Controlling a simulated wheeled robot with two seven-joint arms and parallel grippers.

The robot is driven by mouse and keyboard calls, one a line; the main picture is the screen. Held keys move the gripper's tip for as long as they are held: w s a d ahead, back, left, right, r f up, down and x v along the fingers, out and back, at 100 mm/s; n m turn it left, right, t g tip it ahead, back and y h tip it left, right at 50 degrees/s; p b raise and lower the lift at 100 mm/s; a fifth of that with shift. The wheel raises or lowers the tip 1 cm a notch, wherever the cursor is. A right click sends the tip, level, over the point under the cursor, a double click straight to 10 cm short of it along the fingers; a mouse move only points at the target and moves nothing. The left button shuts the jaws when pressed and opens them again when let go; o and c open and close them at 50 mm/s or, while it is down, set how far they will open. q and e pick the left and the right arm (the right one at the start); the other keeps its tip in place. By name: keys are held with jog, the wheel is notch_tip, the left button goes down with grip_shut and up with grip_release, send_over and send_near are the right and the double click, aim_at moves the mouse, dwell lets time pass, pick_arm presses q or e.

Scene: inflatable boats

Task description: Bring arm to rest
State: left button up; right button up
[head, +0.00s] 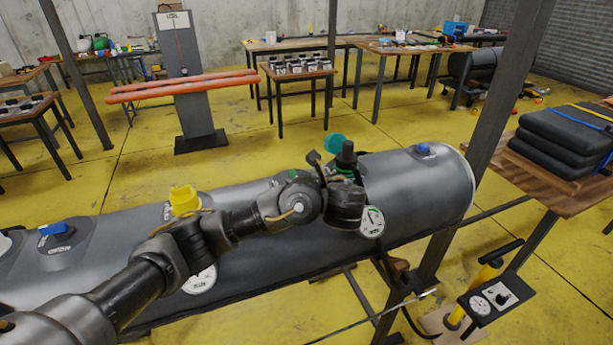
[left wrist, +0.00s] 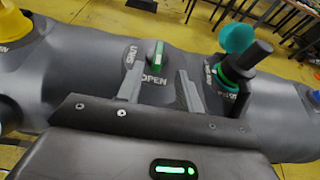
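My left arm (head: 160,265) reaches over a large grey inflatable tube (head: 420,190) from the left. In the left wrist view my left gripper (left wrist: 158,78) is open, its two fingers apart with nothing held between them. A green valve handle (left wrist: 155,54) beside the word OPEN shows on the tube just beyond the fingers. To its right stands a black fitting with a green base (left wrist: 240,75) and a teal cap (left wrist: 238,38). In the head view the teal cap (head: 334,142) shows beside my gripper, whose fingertips are largely hidden there. My right arm is out of view.
The tube carries gauges (head: 372,222), a yellow cap (head: 185,198) and blue caps (head: 422,148). A yellow hand pump (head: 485,275) stands at lower right. Grey posts (head: 510,80) rise nearby. A table with folded black boats (head: 565,135) is at right; yellow floor lies open behind.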

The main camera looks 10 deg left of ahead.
pick_arm(q)
jog(key=s+d+f+n+g+h, duration=0.1)
jog(key=s+f+n+g+h, duration=0.45)
jog(key=s+f+n, duration=0.85)
jog(key=s+a+f+n+g+h, duration=0.1)
jog(key=s+a+f+n, duration=0.35)
jog(key=s, duration=0.45)
jog(key=s+a+f+n, duration=0.4)
jog(key=s+a, duration=0.1)
jog(key=s, duration=0.4)
jog(key=s+a+f+n+g+h, duration=0.1)
jog(key=s+a+f+n, duration=0.35)
jog(key=s, duration=0.35)
notch_tip(320, 180, down, 27)
jog(key=s+g, duration=0.2)
jog(key=s+a+f, duration=0.2)
jog(key=s+f, duration=1.2)
jog(key=s, duration=0.2)
jog(key=shift+a+g, duration=0.35)
jog(key=shift+a, duration=0.05)
